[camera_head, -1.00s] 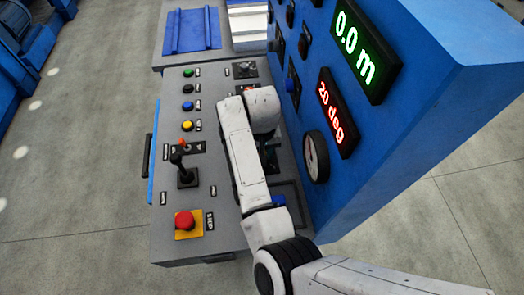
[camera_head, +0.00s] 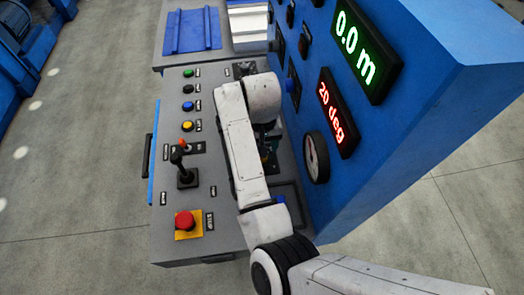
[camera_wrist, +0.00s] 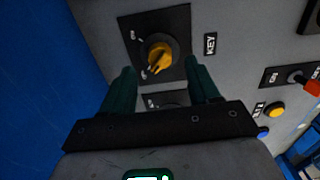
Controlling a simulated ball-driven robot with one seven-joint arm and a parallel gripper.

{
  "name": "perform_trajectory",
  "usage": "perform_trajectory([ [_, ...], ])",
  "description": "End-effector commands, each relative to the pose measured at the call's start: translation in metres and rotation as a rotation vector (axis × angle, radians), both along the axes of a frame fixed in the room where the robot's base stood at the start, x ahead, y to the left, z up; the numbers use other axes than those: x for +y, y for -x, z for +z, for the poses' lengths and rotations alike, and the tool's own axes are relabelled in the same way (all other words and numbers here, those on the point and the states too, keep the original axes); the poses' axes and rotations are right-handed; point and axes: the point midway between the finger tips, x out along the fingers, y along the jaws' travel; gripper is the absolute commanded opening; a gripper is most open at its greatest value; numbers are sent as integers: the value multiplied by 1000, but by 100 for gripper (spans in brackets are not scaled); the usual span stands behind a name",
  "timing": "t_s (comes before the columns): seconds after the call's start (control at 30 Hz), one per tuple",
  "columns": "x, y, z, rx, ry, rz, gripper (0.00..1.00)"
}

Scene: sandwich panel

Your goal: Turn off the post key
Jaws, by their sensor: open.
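The key (camera_wrist: 160,55) is a yellow knob on a black square plate beside a "KEY" label in the wrist view. Its lower end points down and slightly left; the small position markings are hard to read. My gripper (camera_wrist: 162,68) is open, with a dark green finger on either side, just below the knob in the picture. Nothing is between the fingers, and whether they reach the knob's depth cannot be told. In the head view my arm hides the key, and only a bit of my gripper (camera_head: 270,152) shows.
The grey console (camera_head: 222,235) carries several coloured buttons, a black joystick (camera_head: 186,177) and a red emergency stop (camera_head: 185,221). An orange-tipped switch (camera_wrist: 312,88) is right of the key. A blue upright panel (camera_head: 410,160) with displays and a gauge (camera_head: 316,158) stands close to my arm.

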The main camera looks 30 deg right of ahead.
Motion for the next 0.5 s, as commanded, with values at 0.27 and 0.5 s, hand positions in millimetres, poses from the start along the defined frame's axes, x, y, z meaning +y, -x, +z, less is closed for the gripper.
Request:
perform_trajectory([
  [0.27,0,-1,51,-3,-1,-2,60],
  [0.5,0,0,68,0,-1,0,60],
])
